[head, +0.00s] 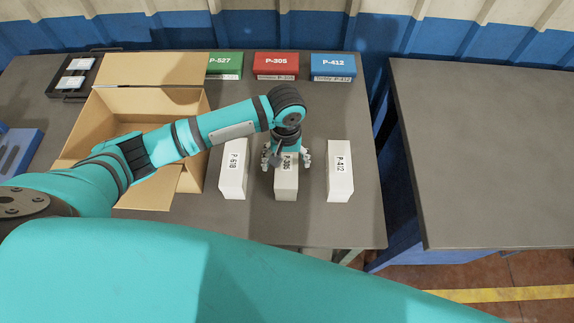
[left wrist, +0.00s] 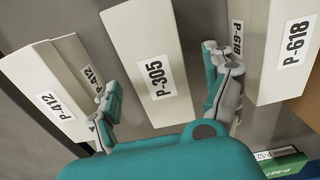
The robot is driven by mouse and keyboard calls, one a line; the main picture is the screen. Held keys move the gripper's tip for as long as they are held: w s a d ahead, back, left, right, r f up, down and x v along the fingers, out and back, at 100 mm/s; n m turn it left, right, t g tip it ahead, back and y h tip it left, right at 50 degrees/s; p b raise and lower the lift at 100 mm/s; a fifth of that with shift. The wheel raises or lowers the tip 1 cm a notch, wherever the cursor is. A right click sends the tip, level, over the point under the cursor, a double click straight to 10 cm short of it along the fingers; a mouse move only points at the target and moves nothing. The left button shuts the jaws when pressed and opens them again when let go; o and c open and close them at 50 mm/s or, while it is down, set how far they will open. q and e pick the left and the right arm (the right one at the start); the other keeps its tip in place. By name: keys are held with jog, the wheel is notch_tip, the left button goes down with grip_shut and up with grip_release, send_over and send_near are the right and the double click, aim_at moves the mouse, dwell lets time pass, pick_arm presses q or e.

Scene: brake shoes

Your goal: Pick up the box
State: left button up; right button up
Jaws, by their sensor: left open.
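Three white boxes stand in a row on the grey table: the P-618 box (head: 233,171) on the left, the P-305 box (head: 286,187) in the middle and the P-412 box (head: 340,172) on the right. My left gripper (head: 287,160) is over the far part of the P-305 box, with its fingers apart on either side. In the left wrist view the open fingers of my left gripper (left wrist: 168,100) flank the P-305 box (left wrist: 147,60). The P-412 box (left wrist: 52,90) and P-618 box (left wrist: 287,50) lie outside the fingers. Contact is not visible. My right gripper is not seen.
An open cardboard box (head: 190,100) stands left, partly behind my arm. Green (head: 224,66), red (head: 276,65) and blue (head: 333,66) labelled blocks line the back edge. A black tray (head: 72,75) is at the back left. A second table (head: 490,150) stands right, across a gap.

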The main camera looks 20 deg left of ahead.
pick_arm(q)
jog(key=shift+f, duration=0.2)
jog(key=shift+s+f, duration=0.1)
jog(key=shift+f, duration=0.1)
notch_tip(320, 180, down, 5)
jog(key=shift+r+p, duration=0.1)
jog(key=shift+p, duration=0.65)
jog(key=c, duration=1.5)
jog(key=shift+w+d, duration=0.1)
jog(key=shift+w, duration=0.1)
jog(key=shift+c, duration=0.7)
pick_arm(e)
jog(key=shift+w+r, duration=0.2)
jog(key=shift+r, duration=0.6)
pick_arm(q)
jog(key=shift+r, duration=0.1)
